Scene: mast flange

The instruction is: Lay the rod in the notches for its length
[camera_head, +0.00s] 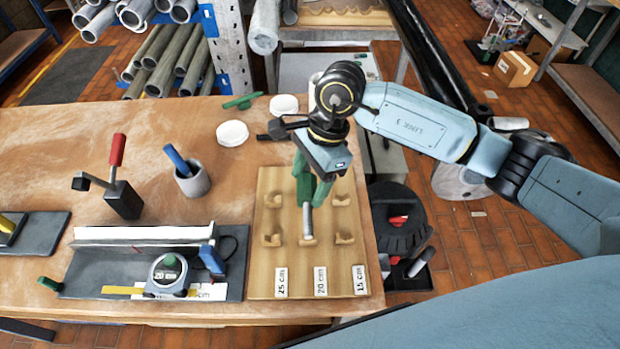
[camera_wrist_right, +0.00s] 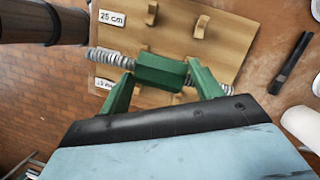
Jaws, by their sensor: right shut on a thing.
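A wooden notch board (camera_head: 263,280) has notches in columns labelled 25 cm (camera_head: 281,282), 20 cm (camera_head: 320,281) and 15 cm (camera_head: 360,280). My right gripper (camera_head: 307,192), with green fingers, is shut on a grey threaded rod (camera_head: 307,222) over the middle column. The rod's near end is at the front middle notch; I cannot tell whether it touches. In the right wrist view the rod (camera_wrist_right: 227,84) sticks out both sides of the gripper (camera_wrist_right: 160,72), and the 25 cm label (camera_wrist_right: 111,18) shows. The back middle notch is hidden. My left gripper is not in view.
Left of the board is a dark measuring stand with a white rail (camera_head: 140,233) and a tape measure (camera_head: 168,272) reading 20 cm. A grey cup (camera_head: 193,181) with a blue tool, a red-handled clamp (camera_head: 121,195) and white discs (camera_head: 232,133) stand on the table.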

